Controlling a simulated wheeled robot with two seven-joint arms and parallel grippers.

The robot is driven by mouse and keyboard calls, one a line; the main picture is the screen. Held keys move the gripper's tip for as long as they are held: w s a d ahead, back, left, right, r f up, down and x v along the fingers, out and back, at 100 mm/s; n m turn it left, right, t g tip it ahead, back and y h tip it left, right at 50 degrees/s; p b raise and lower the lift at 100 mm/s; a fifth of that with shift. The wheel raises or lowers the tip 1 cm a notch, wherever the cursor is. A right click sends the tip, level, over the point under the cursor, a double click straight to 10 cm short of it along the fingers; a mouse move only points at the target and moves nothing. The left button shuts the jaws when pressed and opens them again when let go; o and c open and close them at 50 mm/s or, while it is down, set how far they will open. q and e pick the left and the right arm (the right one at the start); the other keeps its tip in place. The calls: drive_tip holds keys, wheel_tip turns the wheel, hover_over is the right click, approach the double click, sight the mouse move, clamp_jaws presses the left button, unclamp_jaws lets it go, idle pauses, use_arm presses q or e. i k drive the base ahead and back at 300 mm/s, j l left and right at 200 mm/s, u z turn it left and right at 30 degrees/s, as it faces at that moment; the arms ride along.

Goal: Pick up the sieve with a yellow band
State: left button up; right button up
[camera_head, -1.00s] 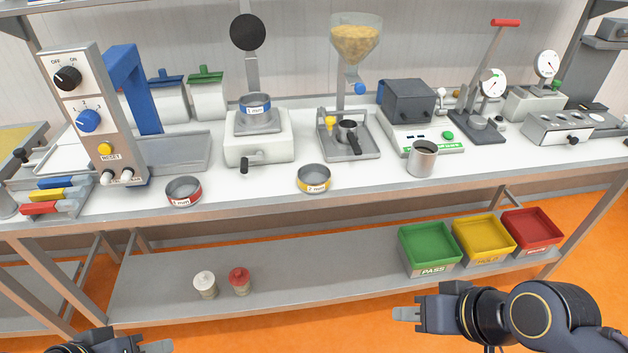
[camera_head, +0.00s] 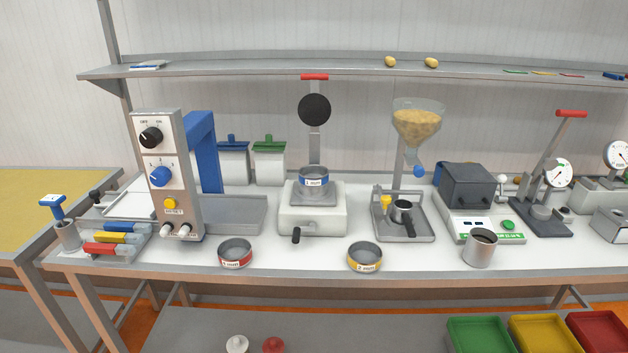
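The sieve with a yellow band (camera_head: 365,257) sits upright on the front part of the white bench top, right of centre. It is a round grey metal ring with a label reading 2 mm. A similar sieve with a red band (camera_head: 236,253) stands to its left. A third sieve with a blue band (camera_head: 313,181) sits on the white shaker device (camera_head: 313,217) behind. Neither of my grippers shows in the head view now.
A metal cup (camera_head: 480,248) stands right of the yellow-banded sieve, and a tray with a portafilter-like tool (camera_head: 404,213) is behind it. The control panel (camera_head: 168,177) stands at left. Green (camera_head: 480,336), yellow (camera_head: 543,335) and red (camera_head: 602,332) bins are below.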

sight(363, 256)
drive_tip(key=i+j+z, duration=0.1)
drive_tip(key=i+z, duration=0.15)
drive_tip(key=z, duration=0.15)
drive_tip(key=i+j+z, duration=0.15)
drive_tip(key=z, duration=0.2)
drive_tip(key=i+j+z, duration=0.25)
drive_tip(key=z, duration=0.15)
